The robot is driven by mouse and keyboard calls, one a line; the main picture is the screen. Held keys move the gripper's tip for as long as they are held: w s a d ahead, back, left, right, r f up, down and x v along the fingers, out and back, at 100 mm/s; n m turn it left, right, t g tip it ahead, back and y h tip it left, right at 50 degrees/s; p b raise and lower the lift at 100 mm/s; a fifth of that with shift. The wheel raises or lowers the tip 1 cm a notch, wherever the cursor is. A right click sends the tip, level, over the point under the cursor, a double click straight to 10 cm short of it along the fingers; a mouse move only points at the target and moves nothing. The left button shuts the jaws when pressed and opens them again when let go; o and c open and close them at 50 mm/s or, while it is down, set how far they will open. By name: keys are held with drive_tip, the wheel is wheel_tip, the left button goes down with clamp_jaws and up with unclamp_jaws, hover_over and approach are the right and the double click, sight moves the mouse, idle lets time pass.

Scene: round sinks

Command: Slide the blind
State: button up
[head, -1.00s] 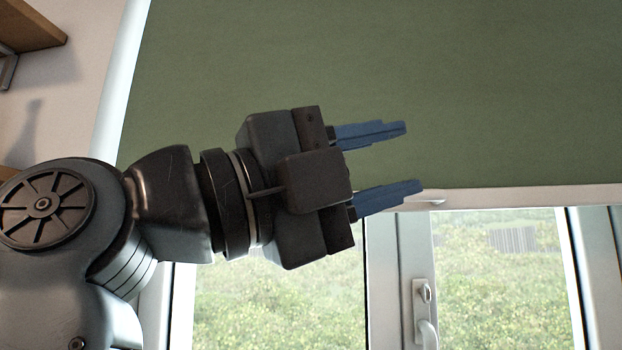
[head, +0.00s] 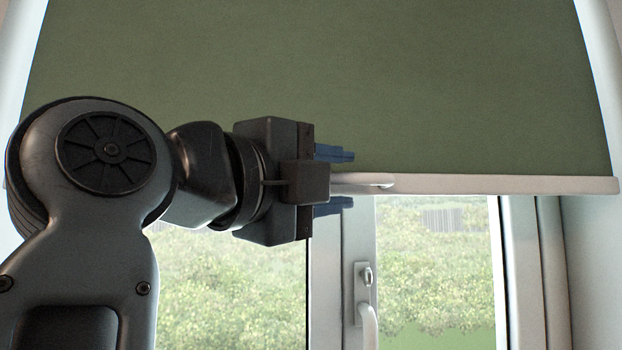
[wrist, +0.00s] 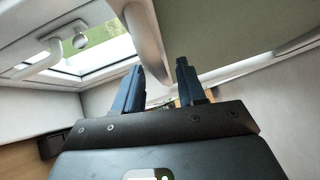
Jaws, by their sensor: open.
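The green blind (head: 400,90) hangs over the upper part of the window, with a white bottom bar (head: 500,184). A pale handle (head: 372,182) sticks out from that bar. My gripper (head: 335,180) is open, its blue fingers one above and one below the handle's level in the head view. In the wrist view, a pale curved bar, seemingly the handle (wrist: 148,45), reaches down between the two fingers (wrist: 160,82). I cannot tell whether either finger touches it. My gripper body hides the handle's left part in the head view.
Below the blind are window panes (head: 440,270) with greenery outside. A white window handle (head: 367,310) sits on the middle frame below my gripper. A side wall (head: 595,260) stands at the right.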

drive_tip(key=shift+c, duration=0.3)
clamp_jaws()
idle(0.4)
